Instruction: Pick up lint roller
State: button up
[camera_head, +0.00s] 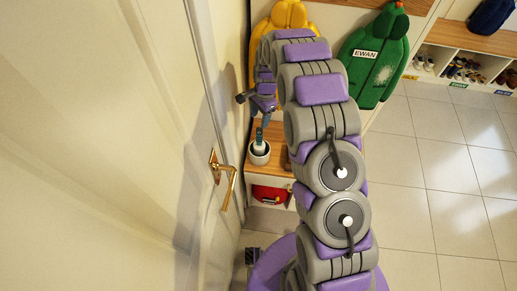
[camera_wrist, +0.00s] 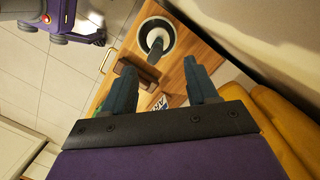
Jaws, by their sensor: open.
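The lint roller (camera_wrist: 155,47) appears to stand in a round pot with a pale rim (camera_wrist: 140,35) on the wooden bench top. A dark handle rises from the pot, with a whitish part lower down inside it. In the head view the handle (camera_head: 259,138) sticks up out of the white pot (camera_head: 260,159). My gripper (camera_wrist: 160,66) is open and empty, its two fingers apart and pointing toward the pot. The handle shows between and beyond the fingertips, and I see no contact. In the head view my gripper (camera_head: 266,117) hangs just above the handle.
A white door with a brass handle (camera_head: 229,186) stands close on the left. A yellow coat (camera_head: 286,14) and a green coat (camera_head: 375,55) hang behind. A red item (camera_head: 268,194) sits in the cubby under the bench. Tiled floor (camera_head: 440,170) is clear at right.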

aim_at(259, 136)
jog(key=f, duration=0.4)
jog(key=f+b, duration=0.1)
jog(key=f, duration=0.1)
jog(key=shift+s, duration=0.25)
jog(key=shift+d+f, duration=0.15)
jog(key=shift+d, duration=0.1)
jog(key=shift+s+f, duration=0.1)
jog(key=shift+f, duration=0.1)
jog(key=f, duration=0.1)
jog(key=a+f+b, duration=0.1)
jog(key=f, duration=0.1)
jog(key=f+b, duration=0.1)
jog(key=shift+s+a+f, duration=0.25)
jog(key=shift+s+f, duration=0.05)
jog(key=shift+f, duration=0.05)
jog(key=shift+d, duration=0.25)
jog(key=shift+d+r, duration=0.1)
jog(key=shift+d, duration=0.05)
jog(key=shift+c, duration=0.8)
jog(key=shift+a, duration=0.25)
jog(key=c, duration=0.9)
grip_shut()
jog(key=shift+d, duration=0.15)
